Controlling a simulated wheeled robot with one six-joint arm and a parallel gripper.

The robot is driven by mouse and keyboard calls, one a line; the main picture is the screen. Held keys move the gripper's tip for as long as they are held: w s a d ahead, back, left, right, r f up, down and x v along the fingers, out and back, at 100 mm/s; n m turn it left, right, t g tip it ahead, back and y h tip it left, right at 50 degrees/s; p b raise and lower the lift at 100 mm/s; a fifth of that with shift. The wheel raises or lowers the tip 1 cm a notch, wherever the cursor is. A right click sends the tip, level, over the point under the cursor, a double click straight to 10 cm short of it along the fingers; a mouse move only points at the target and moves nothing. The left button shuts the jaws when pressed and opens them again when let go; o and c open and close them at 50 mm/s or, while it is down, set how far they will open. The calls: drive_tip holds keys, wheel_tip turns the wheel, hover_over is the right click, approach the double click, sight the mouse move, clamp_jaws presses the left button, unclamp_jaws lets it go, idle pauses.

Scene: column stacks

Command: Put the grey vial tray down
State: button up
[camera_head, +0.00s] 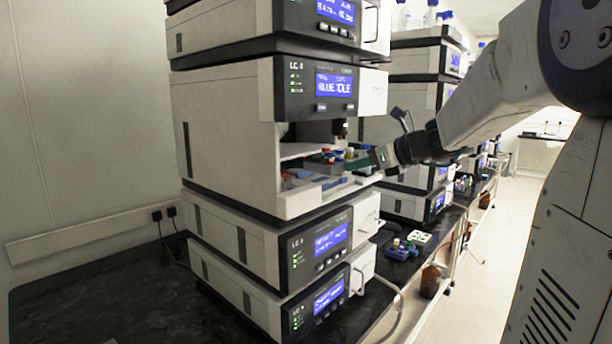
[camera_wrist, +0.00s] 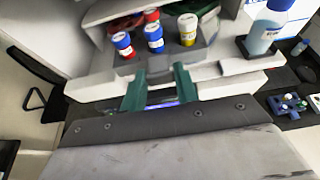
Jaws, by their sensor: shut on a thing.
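The grey vial tray (camera_head: 322,165) is in the open bay of a stacked instrument in the head view, with several colour-capped vials in it. My gripper (camera_head: 372,160) reaches in from the right. Its green fingers (camera_wrist: 160,84) are shut on the tray's near side. I cannot tell whether the tray's underside touches anything.
The open instrument (camera_head: 225,140) has units above and below it. Blue-grey items (camera_head: 305,178) lie in the bay. In the wrist view a blue-capped bottle (camera_wrist: 262,35) stands at right.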

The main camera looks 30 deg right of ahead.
sight(345, 162)
drive_tip(key=w, duration=0.3)
drive_tip(key=w+a, duration=0.1)
drive_tip(key=w, duration=0.1)
drive_tip(key=shift+w+f, duration=0.15)
drive_tip(key=shift+f, duration=0.15)
drive_tip(key=shift+d+f, duration=0.1)
drive_tip(key=shift+f, duration=1.65)
drive_tip(key=o, duration=1)
drive_tip(key=v, duration=1.2)
